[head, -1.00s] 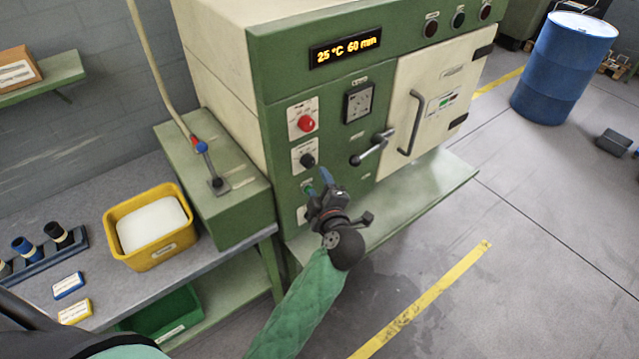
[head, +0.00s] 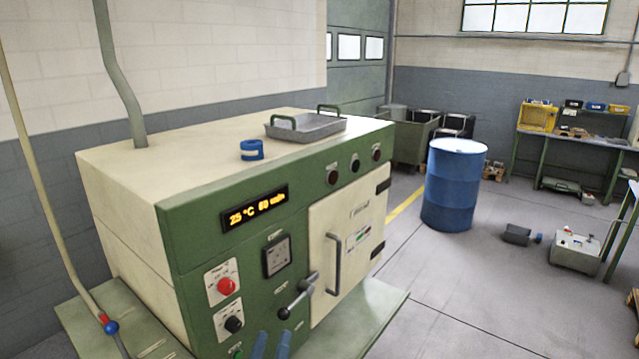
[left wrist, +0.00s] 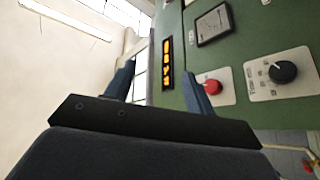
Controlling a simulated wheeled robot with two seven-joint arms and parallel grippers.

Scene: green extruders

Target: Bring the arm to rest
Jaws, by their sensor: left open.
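My left gripper (head: 270,346) shows only by its blue fingertips at the bottom edge of the head view, in front of the lower part of the green machine's panel. In the left wrist view its two blue fingers (left wrist: 160,88) are spread apart with nothing between them. The green and cream machine (head: 189,233) stands close in front, with a lit display (head: 255,209), a red knob (head: 227,286), a black knob (head: 233,324) and a closed cream door (head: 345,245). I cannot tell whether the fingers touch the panel. My right gripper is out of view.
A metal tray (head: 306,127) and a blue ring-shaped item (head: 252,150) lie on top of the machine. A blue drum (head: 454,186) stands on the floor to the right. A workbench (head: 570,135) is farther back. The floor between machine and drum is clear.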

